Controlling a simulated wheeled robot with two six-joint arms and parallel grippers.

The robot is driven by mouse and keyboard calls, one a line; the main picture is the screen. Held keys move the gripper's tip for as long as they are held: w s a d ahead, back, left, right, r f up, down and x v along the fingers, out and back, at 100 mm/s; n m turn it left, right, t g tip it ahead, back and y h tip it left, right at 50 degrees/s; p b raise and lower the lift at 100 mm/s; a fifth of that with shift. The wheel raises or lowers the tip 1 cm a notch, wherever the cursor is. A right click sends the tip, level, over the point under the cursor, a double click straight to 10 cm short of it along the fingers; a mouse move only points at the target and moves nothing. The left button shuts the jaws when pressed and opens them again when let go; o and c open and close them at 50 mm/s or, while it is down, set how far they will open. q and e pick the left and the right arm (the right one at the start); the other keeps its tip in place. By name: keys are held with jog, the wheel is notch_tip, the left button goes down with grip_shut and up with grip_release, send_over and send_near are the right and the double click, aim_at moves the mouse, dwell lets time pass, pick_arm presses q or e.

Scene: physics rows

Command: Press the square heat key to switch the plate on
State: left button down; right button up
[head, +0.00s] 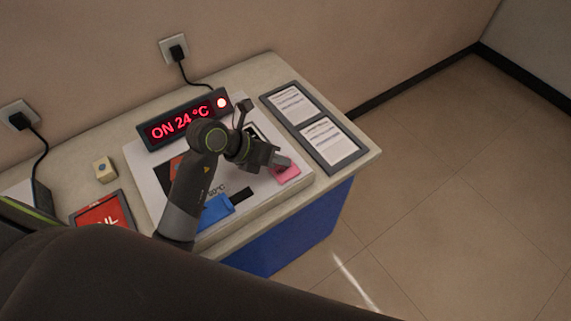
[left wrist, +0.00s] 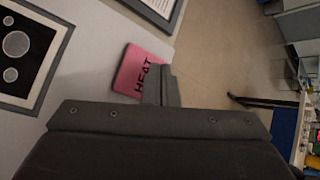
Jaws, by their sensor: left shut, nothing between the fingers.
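The pink square heat key (head: 285,174) sits near the right front of the white plate unit (head: 302,184). In the left wrist view the key (left wrist: 135,75) shows the word HEAT, partly covered by my fingers. My left gripper (head: 284,162) is shut and empty, with its tips over the key's edge. I cannot tell whether they touch it. The display (head: 180,124) at the back reads ON 24 °C in red, and a round lamp (head: 222,102) beside it is lit. My right gripper is not in view.
A blue key (head: 216,209) lies at the unit's front, left of the pink one. A grey frame with printed sheets (head: 329,141) lies at the right. A red panel (head: 103,214) and a small beige block (head: 104,169) are at the left. Cords run to wall sockets.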

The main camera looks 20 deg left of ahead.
aim_at(280, 171)
pick_arm(q)
notch_tip(280, 171, up, 6)
jog(key=p, duration=0.5)
dwell(0.6)
jog(key=shift+f, duration=0.1)
